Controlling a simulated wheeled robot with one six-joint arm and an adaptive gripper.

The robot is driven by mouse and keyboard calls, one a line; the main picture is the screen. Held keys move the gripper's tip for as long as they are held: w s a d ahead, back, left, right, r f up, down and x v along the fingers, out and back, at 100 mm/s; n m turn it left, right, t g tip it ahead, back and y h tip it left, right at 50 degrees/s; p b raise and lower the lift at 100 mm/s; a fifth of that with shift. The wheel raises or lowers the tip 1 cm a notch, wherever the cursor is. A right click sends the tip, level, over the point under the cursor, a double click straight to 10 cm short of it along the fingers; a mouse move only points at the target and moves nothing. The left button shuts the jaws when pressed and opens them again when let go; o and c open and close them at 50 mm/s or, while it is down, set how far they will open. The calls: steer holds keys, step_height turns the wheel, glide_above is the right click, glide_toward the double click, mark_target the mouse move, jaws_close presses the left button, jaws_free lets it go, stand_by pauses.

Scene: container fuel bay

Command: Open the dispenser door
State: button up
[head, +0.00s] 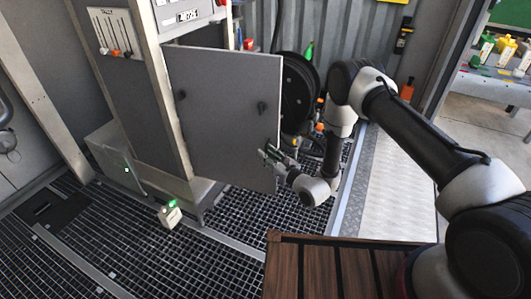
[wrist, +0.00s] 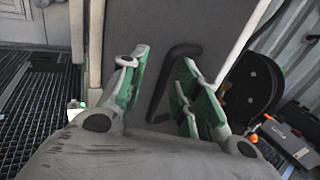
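The dispenser door (head: 222,115) is a flat grey panel, swung out at an angle from the cabinet (head: 142,95), with a gap behind its top edge. Small dark fittings sit on its face, one (head: 262,107) near the right edge. My gripper (head: 271,153) is at the door's lower right edge. In the wrist view the door's grey face (wrist: 135,28) fills the middle, with a dark bent handle (wrist: 176,58) on it. My gripper's green-padded fingers (wrist: 158,88) are apart, with the handle showing between them. I cannot tell whether they touch it.
A black hose reel (head: 298,92) stands behind the door's right edge. A small white box with a green light (head: 171,214) is on the grating floor (head: 215,245). A brown slatted surface (head: 325,270) is at the front. A metal ramp strip (head: 393,200) lies right.

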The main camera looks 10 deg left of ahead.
steer(key=v, duration=1)
steer(key=shift+s+d+r, duration=0.1)
steer(key=shift+r, duration=0.05)
